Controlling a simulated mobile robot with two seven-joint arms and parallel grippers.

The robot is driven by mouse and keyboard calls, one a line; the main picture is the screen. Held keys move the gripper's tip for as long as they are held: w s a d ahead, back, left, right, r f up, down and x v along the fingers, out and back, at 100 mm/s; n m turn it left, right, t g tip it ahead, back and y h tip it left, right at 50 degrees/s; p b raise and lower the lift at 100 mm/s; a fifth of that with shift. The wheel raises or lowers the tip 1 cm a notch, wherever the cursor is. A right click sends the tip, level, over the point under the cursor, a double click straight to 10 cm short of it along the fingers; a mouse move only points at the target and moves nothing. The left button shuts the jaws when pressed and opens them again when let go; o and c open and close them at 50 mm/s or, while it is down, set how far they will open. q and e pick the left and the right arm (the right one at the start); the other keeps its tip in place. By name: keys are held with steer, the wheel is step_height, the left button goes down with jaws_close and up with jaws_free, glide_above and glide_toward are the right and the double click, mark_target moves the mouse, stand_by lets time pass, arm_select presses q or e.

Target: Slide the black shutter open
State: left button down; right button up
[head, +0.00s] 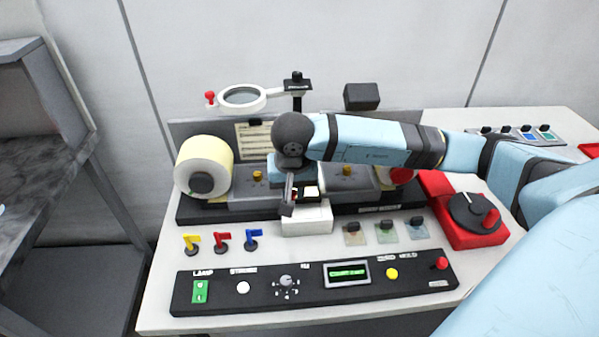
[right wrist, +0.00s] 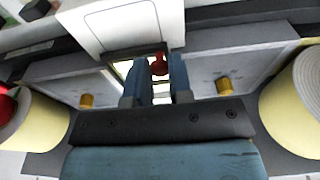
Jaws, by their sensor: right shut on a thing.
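My right gripper (head: 288,208) reaches down from above to the white housing (head: 307,220) in the middle of the label rewinder. In the right wrist view its two fingers (right wrist: 157,80) stand on either side of a small red knob (right wrist: 158,64), and it is shut on this knob. A pale, lit window (head: 311,192) shows beside the fingers on the housing. The black shutter is mostly hidden by my gripper, and I cannot tell how far open it is. The white housing fills the top of the right wrist view (right wrist: 120,22). My left gripper is not in view.
A label roll (head: 205,168) stands left of the housing. A magnifier ring (head: 243,97) hangs behind. In front are coloured levers (head: 222,240), small tinted tabs (head: 386,231) and a black control panel (head: 318,288). A red box with a dial (head: 468,213) is at the right.

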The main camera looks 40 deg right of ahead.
steer(key=shift+s+a+b, duration=0.25)
steer(key=shift+s+a, duration=0.4)
steer(key=shift+s, duration=0.35)
steer(key=shift+s+a+b, duration=0.2)
steer(key=shift+s+a, duration=0.4)
steer(key=shift+s, duration=0.4)
steer(key=o, duration=0.7)
steer(key=shift+c, duration=0.2)
step_height(320, 180, up, 7)
steer(key=p, duration=0.2)
steer(key=shift+p, duration=0.3)
